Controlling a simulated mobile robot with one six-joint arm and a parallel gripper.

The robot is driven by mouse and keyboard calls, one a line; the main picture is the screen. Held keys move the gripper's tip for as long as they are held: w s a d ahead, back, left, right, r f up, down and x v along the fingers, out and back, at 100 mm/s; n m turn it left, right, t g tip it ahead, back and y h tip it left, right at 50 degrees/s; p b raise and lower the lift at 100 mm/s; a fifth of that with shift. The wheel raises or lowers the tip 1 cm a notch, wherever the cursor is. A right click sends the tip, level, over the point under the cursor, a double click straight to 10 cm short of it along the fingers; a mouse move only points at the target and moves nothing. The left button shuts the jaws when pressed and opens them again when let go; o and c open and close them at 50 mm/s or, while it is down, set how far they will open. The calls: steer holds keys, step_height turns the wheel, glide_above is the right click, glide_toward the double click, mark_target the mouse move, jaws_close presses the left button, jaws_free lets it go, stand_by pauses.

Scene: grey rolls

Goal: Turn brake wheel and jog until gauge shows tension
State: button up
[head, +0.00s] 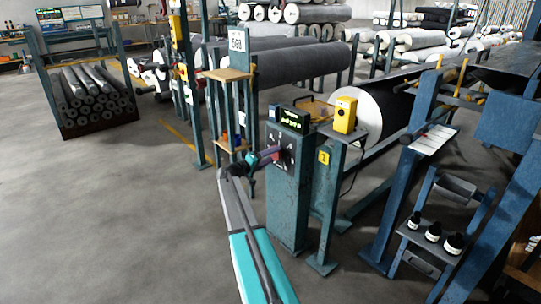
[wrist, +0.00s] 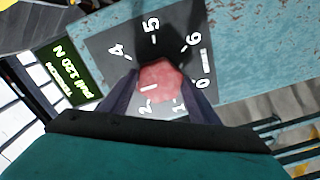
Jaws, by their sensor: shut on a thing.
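The red brake wheel (wrist: 163,82) sits on a dark dial plate (wrist: 106,44) with white numbers around it. My gripper (wrist: 162,92) is shut on the wheel, one finger on each side; the left finger hides part of the scale. In the head view my gripper (head: 277,156) reaches the dial on the blue post's front. The gauge (wrist: 70,76) is a small display with green text; its lower line appears to read "pull 120 N". It also shows atop the post in the head view (head: 291,119).
A yellow box with a button (head: 345,114) stands on a blue post just right of the gauge. A white roll (head: 375,122) lies behind it. A shelf with dark bottles (head: 433,232) is at right. The floor at left is clear.

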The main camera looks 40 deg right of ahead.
steer(key=shift+d+r+n+p, duration=0.15)
steer(key=shift+n+p, duration=0.55)
steer(key=shift+n, duration=0.8)
steer(key=o, duration=1.1)
steer(key=shift+c, duration=0.2)
steer(key=a+p, duration=0.1)
steer(key=a, duration=1.3)
steer(key=shift+w, duration=0.4)
